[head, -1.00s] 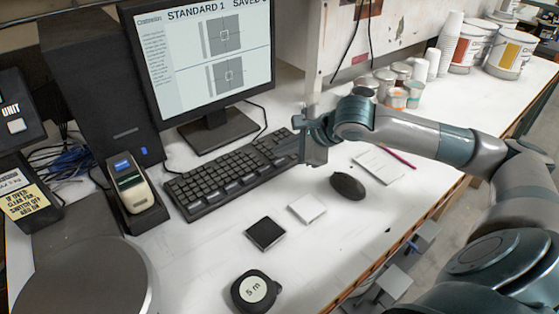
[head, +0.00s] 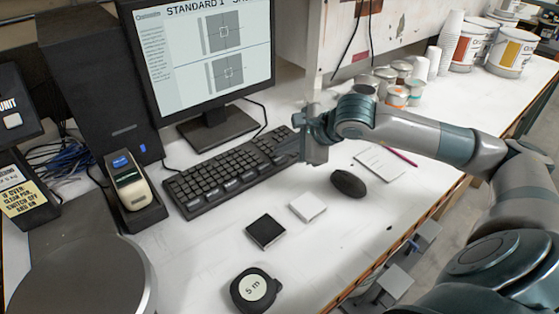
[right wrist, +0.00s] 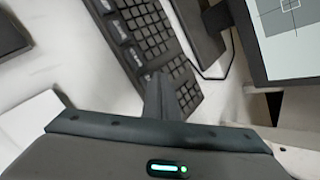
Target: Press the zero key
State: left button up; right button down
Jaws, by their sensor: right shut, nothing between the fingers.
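The black keyboard (head: 225,178) lies on the white desk in front of the monitor, angled up to the right. Its far-right key block sits beside my right gripper (head: 314,152), which is shut and empty with its fingers pointing down. In the right wrist view the shut fingers (right wrist: 158,100) overlap the keyboard (right wrist: 140,35) near its number-pad end. I cannot tell whether the tips touch a key. The key labels are too small to read, so I cannot single out the zero key. My left gripper is not in view.
The monitor (head: 205,60) stands behind the keyboard. A black mouse (head: 348,183), a white tile (head: 307,207), a black tile (head: 265,231) and a tape measure (head: 254,289) lie in front. Small tins and cups (head: 397,96) stand at the back right. A handheld device (head: 130,187) sits left.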

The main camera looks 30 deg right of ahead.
aim_at(279, 159)
jog(key=shift+f+b, duration=0.3)
jog(key=shift+b, duration=0.15)
dwell(0.8)
jog(key=shift+s+d+f+b, duration=0.3)
jog(key=shift+s+f+b, duration=0.25)
jog(key=shift+b, duration=0.4)
dwell(0.5)
jog(key=shift+w+r, duration=0.1)
jog(key=shift+r, duration=0.1)
dwell(0.5)
jog(key=shift+w+a+r, duration=0.35)
jog(key=shift+w, duration=0.15)
jog(key=shift+r, duration=0.1)
jog(key=shift+w+a+r+p, duration=0.15)
jog(key=shift+r+p, duration=0.25)
jog(key=shift+r, duration=0.3)
jog(key=shift+w+a+r+p, duration=0.1)
jog(key=shift+w+r+p, duration=0.1)
jog(key=shift+r+p, duration=0.35)
jog(key=shift+w+a+r+p, duration=0.15)
jog(key=shift+r+p, duration=0.1)
jog(key=shift+r, duration=0.6)
jog(key=shift+d+r, duration=0.15)
jog(key=shift+r, duration=0.2)
jog(key=shift+p, duration=0.3)
